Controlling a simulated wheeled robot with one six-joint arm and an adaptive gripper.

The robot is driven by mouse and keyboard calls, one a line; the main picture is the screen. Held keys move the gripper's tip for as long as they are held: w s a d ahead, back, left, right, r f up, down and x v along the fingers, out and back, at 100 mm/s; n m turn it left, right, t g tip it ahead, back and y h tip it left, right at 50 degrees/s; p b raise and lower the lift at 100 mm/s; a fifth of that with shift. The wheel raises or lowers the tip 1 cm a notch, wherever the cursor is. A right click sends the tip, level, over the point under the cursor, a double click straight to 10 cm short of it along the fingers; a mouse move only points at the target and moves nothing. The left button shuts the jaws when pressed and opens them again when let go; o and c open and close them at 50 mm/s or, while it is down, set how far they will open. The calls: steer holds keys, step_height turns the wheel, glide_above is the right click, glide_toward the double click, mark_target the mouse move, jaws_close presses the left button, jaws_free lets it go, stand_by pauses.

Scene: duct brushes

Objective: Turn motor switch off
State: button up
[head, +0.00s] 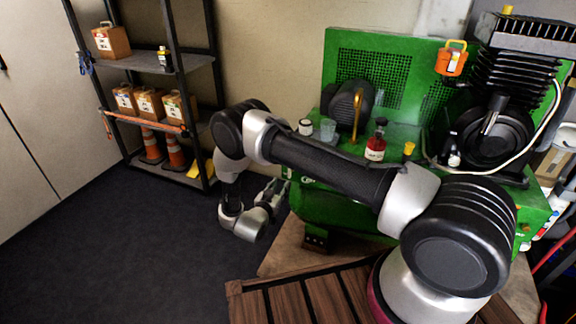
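A green compressor (345,212) with a mesh guard stands at centre right, with a dark motor (350,105) and a black finned pump (490,130) on top. An orange box with a yellow loop (451,62) is fixed at the guard's upper right; it may be the motor switch, but its position cannot be read. My gripper (276,190) is low, left of the green tank and apart from the orange box. It is small and partly turned away, so I cannot tell whether its fingers are open or shut.
A red-labelled bottle (375,146), a clear cup (327,130) and a small jar (306,127) stand on the compressor. A shelf rack (180,60) with boxes and orange cones is at left. Wooden slats (300,300) lie in front. Dark floor (110,240) is free at left.

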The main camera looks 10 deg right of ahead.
steer(key=shift+t+h, duration=0.4)
steer(key=shift+h, duration=0.4)
steer(key=w+d+r, duration=0.1)
steer(key=w+d, duration=0.1)
steer(key=w+d+r, duration=0.2)
steer(key=w+d, duration=0.1)
steer(key=shift+w+d+r, duration=0.15)
steer(key=shift+w+d, duration=0.15)
jaws_close()
